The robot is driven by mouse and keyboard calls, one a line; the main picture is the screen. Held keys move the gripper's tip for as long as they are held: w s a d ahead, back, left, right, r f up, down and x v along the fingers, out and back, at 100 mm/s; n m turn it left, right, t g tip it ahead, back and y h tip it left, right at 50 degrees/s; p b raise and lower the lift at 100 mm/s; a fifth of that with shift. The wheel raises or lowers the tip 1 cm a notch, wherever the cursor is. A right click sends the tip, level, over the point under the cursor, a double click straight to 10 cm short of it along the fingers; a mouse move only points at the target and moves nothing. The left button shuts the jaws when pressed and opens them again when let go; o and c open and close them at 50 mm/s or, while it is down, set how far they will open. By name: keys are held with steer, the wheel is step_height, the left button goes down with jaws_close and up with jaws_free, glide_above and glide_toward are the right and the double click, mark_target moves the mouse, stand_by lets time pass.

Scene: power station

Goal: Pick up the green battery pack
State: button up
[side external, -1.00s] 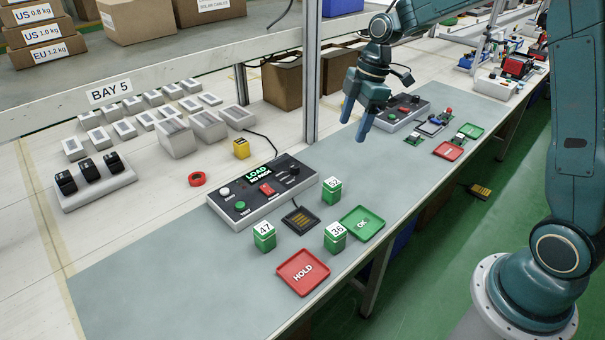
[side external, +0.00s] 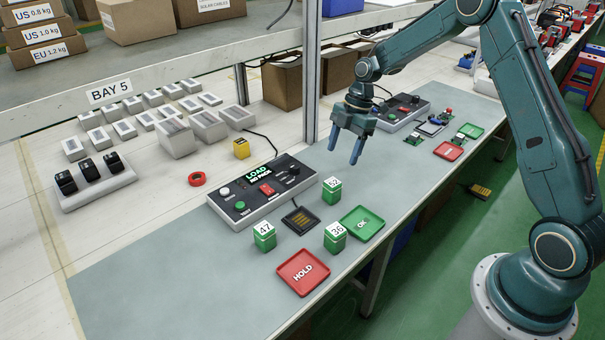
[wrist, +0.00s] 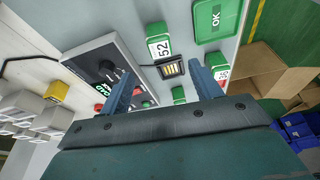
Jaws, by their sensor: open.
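Three green battery packs with white number tops stand upright on the grey mat around a dark contact pad (side external: 300,220). Pack 52 (side external: 332,193) is behind the pad, pack 47 (side external: 264,239) at its front left and pack 36 (side external: 335,240) at its front right. My gripper (side external: 344,154) is open and empty, above the mat and beyond pack 52. In the wrist view, pack 52 (wrist: 159,50) and pack 36 (wrist: 222,74) show past the fingers. Another green pack (wrist: 179,96) is partly visible, its number unreadable. Nothing touches the fingers.
A green OK tray (side external: 362,223) and a red HOLD tray (side external: 303,272) lie near the packs. A control box (side external: 263,190) with a LOAD display stands left of the pad; another control box (side external: 402,113) is behind my gripper. The mat's front left is clear.

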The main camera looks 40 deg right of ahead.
mark_target(333, 182)
steer(key=shift+x, duration=4)
steer(key=shift+x, duration=2.55)
steer(key=c, duration=1.2)
steer(key=shift+w+r, duration=0.1)
steer(key=shift+r, duration=0.1)
step_height(333, 182, up, 20)
steer(key=shift+f, duration=0.2)
